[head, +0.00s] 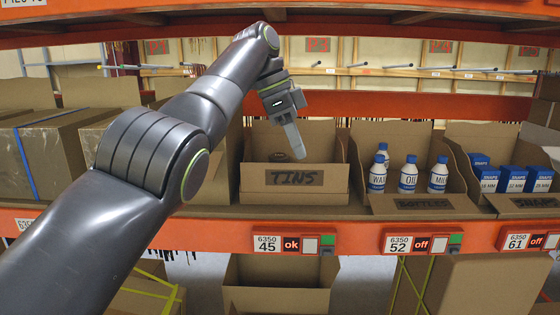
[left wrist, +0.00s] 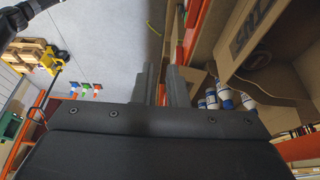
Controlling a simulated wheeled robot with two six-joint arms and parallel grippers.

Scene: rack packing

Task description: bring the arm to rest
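My left arm reaches in from the left in the head view. My left gripper (head: 293,142) hangs in front of the box labelled TINS, pointing down, apart from the shelf goods. In the left wrist view its two fingers (left wrist: 164,85) lie close together with nothing seen between them. The TINS box (head: 250,180) holds a dark round tin (head: 280,157), partly hidden behind its front wall. The box also shows in the left wrist view (left wrist: 290,65). My right gripper is in neither view.
Right of the TINS box stand a bottles box (head: 410,205) with several white-and-blue bottles and a box of blue SNAPS cartons (head: 513,180). An orange shelf edge (head: 210,230) runs below, and an orange beam (head: 420,104) behind. An open carton (head: 277,298) sits underneath.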

